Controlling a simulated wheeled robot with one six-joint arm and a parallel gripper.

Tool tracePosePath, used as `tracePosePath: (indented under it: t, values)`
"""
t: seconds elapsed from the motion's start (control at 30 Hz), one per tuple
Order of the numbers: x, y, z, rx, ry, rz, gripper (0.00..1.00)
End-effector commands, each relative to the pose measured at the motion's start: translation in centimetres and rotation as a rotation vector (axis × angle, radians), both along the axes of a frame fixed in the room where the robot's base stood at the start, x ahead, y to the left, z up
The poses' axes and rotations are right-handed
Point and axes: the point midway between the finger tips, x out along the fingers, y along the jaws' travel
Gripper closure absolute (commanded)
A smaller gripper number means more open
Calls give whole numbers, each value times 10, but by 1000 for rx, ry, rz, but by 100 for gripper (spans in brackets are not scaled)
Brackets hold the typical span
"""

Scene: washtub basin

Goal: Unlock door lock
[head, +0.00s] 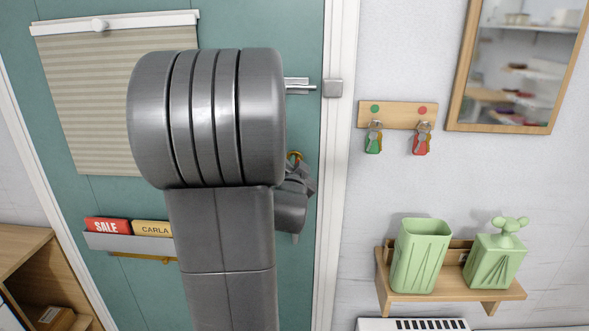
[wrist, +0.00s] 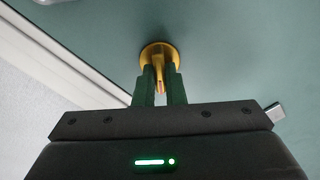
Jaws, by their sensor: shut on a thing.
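The door lock is a round brass plate (wrist: 151,53) with a small brass turn piece (wrist: 159,84) standing out from it, on the teal door (head: 110,225). My gripper (wrist: 159,82) is shut on the turn piece, with one green finger on each side of it in the wrist view. In the head view my arm hides most of the gripper; a sliver of the brass lock (head: 294,157) shows at the door's right side beside the gripper (head: 299,178).
A silver slide bolt (head: 300,86) sits on the door above the lock, near the white frame (head: 335,180). On the right wall are a key rack (head: 397,114), a mirror (head: 520,65) and a shelf (head: 450,288) with green containers. A blind (head: 110,105) hangs on the door.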

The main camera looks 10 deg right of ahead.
Motion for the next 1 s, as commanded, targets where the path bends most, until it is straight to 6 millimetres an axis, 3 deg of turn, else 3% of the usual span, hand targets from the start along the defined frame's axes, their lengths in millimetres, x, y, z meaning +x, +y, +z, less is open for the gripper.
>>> tracePosePath:
  t: [0.6, 1.0]
  values:
    - [1, 2, 0, -481, 136, 0, 100]
    - [1, 3, 1, -654, 188, 1, 100]
